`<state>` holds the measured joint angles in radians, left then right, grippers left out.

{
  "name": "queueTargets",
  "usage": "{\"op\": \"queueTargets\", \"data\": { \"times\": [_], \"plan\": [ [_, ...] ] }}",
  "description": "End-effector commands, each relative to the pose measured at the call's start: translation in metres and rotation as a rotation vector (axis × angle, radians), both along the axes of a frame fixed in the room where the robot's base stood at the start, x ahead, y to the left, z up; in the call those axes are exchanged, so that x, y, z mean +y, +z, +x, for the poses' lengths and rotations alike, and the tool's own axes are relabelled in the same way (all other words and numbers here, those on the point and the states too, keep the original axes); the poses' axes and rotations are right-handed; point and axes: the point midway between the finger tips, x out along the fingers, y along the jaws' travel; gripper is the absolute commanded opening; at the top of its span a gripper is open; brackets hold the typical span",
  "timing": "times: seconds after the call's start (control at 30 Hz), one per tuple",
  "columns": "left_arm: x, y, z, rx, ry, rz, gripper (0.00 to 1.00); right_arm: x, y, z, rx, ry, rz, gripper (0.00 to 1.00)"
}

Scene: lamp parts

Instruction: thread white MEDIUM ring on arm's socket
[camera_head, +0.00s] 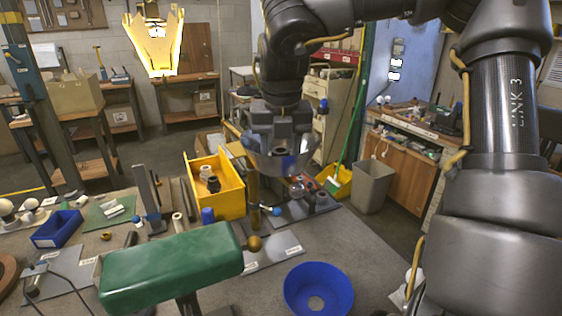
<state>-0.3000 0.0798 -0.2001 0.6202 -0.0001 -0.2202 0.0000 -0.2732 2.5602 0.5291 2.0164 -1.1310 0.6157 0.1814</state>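My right arm comes in from the right and over the top. Its gripper (280,165) points down above the middle of the bench. Its fingers are dark and blurred against the clutter, so I cannot tell whether they are open or shut. A brass upright post (253,195) stands just below and left of it, with a brass ball (254,243) lower down. Whether the gripper touches the post is unclear. A small white cylindrical piece (178,222) stands left of the post. I cannot clearly pick out the white medium ring or the socket. My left gripper is not in view.
A green lampshade-like piece (170,265) fills the front left. A blue bowl (318,290) sits front right. A yellow bin (218,190) with dark parts stands behind. A blue tray (57,230) is at left. Bare bench shows around the bowl.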

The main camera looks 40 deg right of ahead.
Motion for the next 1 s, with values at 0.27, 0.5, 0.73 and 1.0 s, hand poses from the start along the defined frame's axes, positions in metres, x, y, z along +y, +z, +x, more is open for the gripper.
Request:
{"op": "queueTargets", "data": {
  "times": [0.27,0.5,0.73,1.0],
  "plan": [
    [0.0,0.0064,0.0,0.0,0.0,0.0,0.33,0.0012,-0.0042,-0.0004,0.011,-0.302,0.002,0.19],
    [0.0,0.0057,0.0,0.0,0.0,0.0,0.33,0.0012,-0.0053,-0.0006,0.012,-0.309,0.003,0.19],
    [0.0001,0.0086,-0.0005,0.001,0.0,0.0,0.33,0.0011,-0.0062,-0.0005,0.014,-0.435,0.002,0.53],
    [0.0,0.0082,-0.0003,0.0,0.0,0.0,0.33,-0.0002,-0.0071,-0.0021,0.017,-0.434,-0.001,0.72]
  ]
}}
